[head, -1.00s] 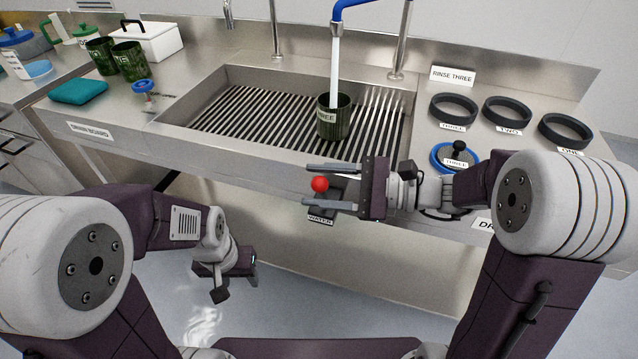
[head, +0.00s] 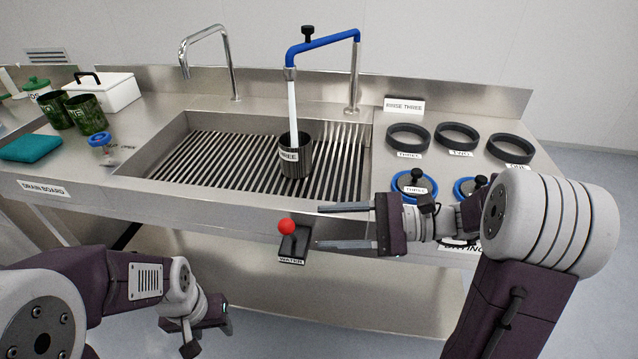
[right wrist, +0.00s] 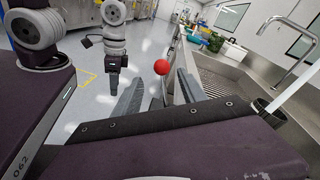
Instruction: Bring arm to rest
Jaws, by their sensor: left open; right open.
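My right gripper (head: 345,226) is open and empty in front of the sink's front edge, its two fingers pointing left. The red ball-topped water lever (head: 287,228) stands just left of its fingertips, apart from them; the red ball (right wrist: 161,67) also shows beyond the fingers in the right wrist view. My left gripper (head: 205,325) hangs low in front of the counter at the lower left, open and holding nothing I can see. A dark vessel labelled THREE (head: 296,157) stands upright in the sink under a running stream from the blue faucet (head: 322,45).
The sink (head: 200,160) has a slatted floor. Black rings (head: 408,137) and blue-rimmed lids (head: 414,184) lie on the right counter. Green vessels (head: 87,114), a white box (head: 105,91) and a teal cloth (head: 30,148) are on the left. The floor before the counter is open.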

